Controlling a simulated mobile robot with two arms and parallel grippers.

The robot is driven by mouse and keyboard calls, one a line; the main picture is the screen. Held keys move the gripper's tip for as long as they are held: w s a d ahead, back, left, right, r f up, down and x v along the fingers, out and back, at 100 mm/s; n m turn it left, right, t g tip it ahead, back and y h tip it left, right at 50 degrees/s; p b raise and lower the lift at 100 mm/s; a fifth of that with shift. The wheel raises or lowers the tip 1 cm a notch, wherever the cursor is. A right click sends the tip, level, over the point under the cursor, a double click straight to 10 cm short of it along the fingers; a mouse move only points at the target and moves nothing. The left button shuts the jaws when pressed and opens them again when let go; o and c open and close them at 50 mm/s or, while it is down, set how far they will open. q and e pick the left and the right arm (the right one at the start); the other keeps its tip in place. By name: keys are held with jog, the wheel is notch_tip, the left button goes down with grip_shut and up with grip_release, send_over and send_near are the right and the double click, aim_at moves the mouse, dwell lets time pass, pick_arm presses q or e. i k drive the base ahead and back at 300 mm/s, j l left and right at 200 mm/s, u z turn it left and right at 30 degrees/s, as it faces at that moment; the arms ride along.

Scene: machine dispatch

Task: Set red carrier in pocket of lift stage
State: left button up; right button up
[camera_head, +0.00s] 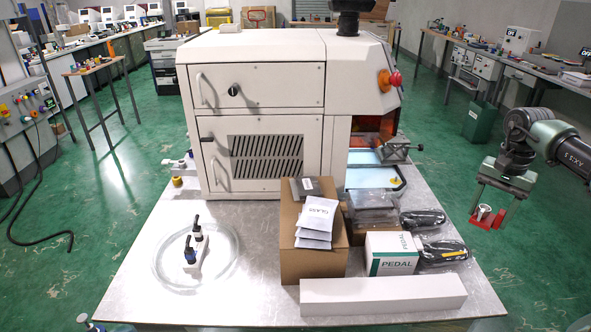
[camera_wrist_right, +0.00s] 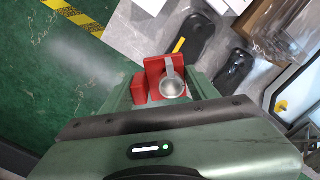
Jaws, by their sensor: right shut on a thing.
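The red carrier (camera_head: 482,222) is held in my right gripper (camera_head: 490,211), off the right side of the table and above the green floor. In the right wrist view the red carrier (camera_wrist_right: 153,68) sits between the green fingers of my right gripper (camera_wrist_right: 170,86). A round silvery metal cup with a handle (camera_wrist_right: 172,85) sits at the carrier. The white machine (camera_head: 262,110) has an open bay on its right side with a pale blue plate (camera_head: 370,178) and a grey bracket (camera_head: 396,150). I cannot tell for certain which part is the lift stage, and no pocket is clear. My left gripper is not in view.
In front of the bay stand a cardboard box (camera_head: 312,262), a PEDAL box (camera_head: 391,253), bagged dark parts (camera_head: 445,253) and a long white box (camera_head: 383,294). A coiled clear hose (camera_head: 165,268) lies at left. A red emergency knob (camera_head: 392,79) juts from the machine.

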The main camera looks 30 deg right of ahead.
aim_at(397, 137)
jog(key=i, duration=0.9)
